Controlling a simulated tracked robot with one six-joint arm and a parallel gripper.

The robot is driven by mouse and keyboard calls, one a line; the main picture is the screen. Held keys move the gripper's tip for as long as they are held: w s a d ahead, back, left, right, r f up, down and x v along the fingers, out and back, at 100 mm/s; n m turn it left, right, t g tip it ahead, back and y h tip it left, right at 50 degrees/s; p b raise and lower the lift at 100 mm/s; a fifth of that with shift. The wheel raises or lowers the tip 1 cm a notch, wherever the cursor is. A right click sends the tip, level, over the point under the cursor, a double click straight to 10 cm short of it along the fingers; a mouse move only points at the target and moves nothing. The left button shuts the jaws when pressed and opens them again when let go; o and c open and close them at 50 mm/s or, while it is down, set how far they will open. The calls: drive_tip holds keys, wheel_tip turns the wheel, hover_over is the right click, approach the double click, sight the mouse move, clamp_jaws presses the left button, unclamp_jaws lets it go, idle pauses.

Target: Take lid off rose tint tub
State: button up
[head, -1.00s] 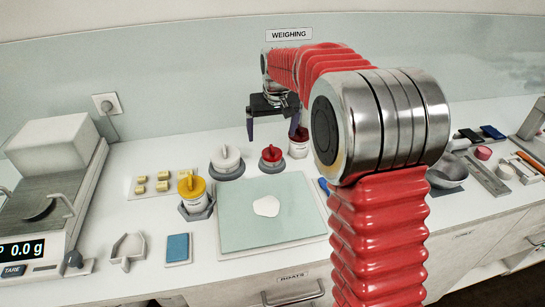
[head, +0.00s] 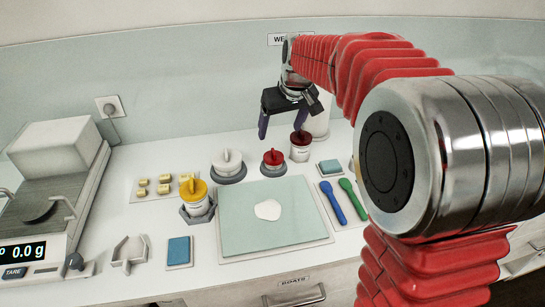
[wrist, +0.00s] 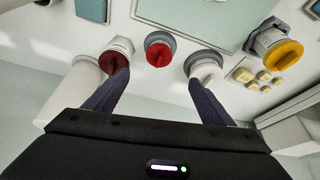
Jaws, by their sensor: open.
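A white tub with a dark red lid (head: 301,139) stands upright at the back of the bench, lid on. It also shows in the wrist view (wrist: 117,50). A smaller red lid (head: 273,157) sits in a grey ring just left of it, also in the wrist view (wrist: 159,50). The labels are too small to read, so I cannot tell by name which is the rose tint tub. My gripper (head: 283,124) is open and empty above and behind these two. In the wrist view, one finger of my gripper (wrist: 157,78) overlaps the dark red lid's edge; contact cannot be told.
A white-lidded pot (head: 228,163) and a yellow-lidded tub (head: 196,197) stand to the left. A pale green mat (head: 270,225) lies in front with a white patch on it. Blue (head: 333,203) and green (head: 354,200) spoons lie right. A balance (head: 40,205) is far left.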

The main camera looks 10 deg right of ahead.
drive_tip(key=shift+f, duration=0.1)
hover_over(274, 151)
drive_tip(key=s, duration=0.2)
drive_tip(key=shift+s+f, duration=0.15)
drive_tip(key=shift+f, duration=3.75)
drive_tip(key=shift+f, duration=0.1)
drive_tip(key=shift+x, duration=2.55)
drive_tip(key=shift+d, duration=0.1)
drive_tip(key=shift+c, duration=0.4)
drive_tip(key=c, duration=1)
wheel_tip(274, 151, up, 10)
drive_tip(key=shift+r, duration=0.1)
